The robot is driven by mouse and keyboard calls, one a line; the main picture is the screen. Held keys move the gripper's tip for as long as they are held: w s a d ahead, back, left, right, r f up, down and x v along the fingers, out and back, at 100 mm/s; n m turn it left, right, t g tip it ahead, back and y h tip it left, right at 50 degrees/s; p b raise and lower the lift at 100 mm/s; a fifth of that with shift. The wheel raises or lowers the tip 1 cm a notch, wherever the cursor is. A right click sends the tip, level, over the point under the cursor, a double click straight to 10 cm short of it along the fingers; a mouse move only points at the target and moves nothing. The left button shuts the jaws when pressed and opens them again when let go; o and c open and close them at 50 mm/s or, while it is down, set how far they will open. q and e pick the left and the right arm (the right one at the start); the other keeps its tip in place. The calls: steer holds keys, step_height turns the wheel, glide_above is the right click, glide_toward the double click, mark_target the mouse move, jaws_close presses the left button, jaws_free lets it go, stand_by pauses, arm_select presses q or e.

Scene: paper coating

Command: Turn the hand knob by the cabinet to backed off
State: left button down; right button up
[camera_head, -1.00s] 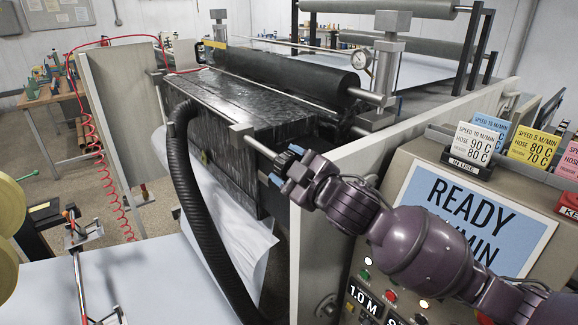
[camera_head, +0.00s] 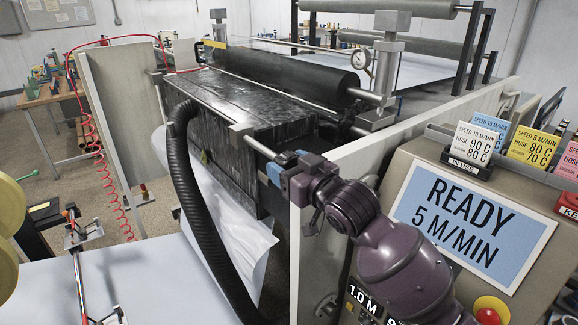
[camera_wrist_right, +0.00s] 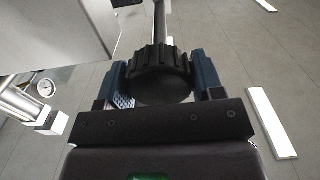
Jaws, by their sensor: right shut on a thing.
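The hand knob (camera_wrist_right: 160,78) is black and ribbed in the right wrist view, on the end of a metal rod (camera_wrist_right: 159,22). My right gripper (camera_wrist_right: 160,82) is shut on the knob, with a blue finger on each side of its rim. In the head view my right gripper (camera_head: 287,168) is at the end of the metal rod (camera_head: 262,148), beside the dark box of the machine, and mostly hides the knob. I cannot read the knob's setting. The grey cabinet (camera_head: 405,172) stands to the right of the gripper. My left gripper is not in view.
A sign reading READY 5 M/MIN (camera_head: 470,222) is on the cabinet front, with a red button (camera_head: 490,310) below. A black hose (camera_head: 188,200) and a white sheet (camera_head: 222,215) hang left of the gripper. A light side panel (camera_head: 325,225) is close behind my wrist.

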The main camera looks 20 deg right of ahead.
steer(key=shift+m, duration=1.2)
steer(key=o, duration=0.9)
steer(key=b+v, duration=0.1)
steer(key=v, duration=0.9)
steer(key=shift+s+d+b, duration=0.15)
steer(key=shift+s+b, duration=0.15)
steer(key=shift+s, duration=0.1)
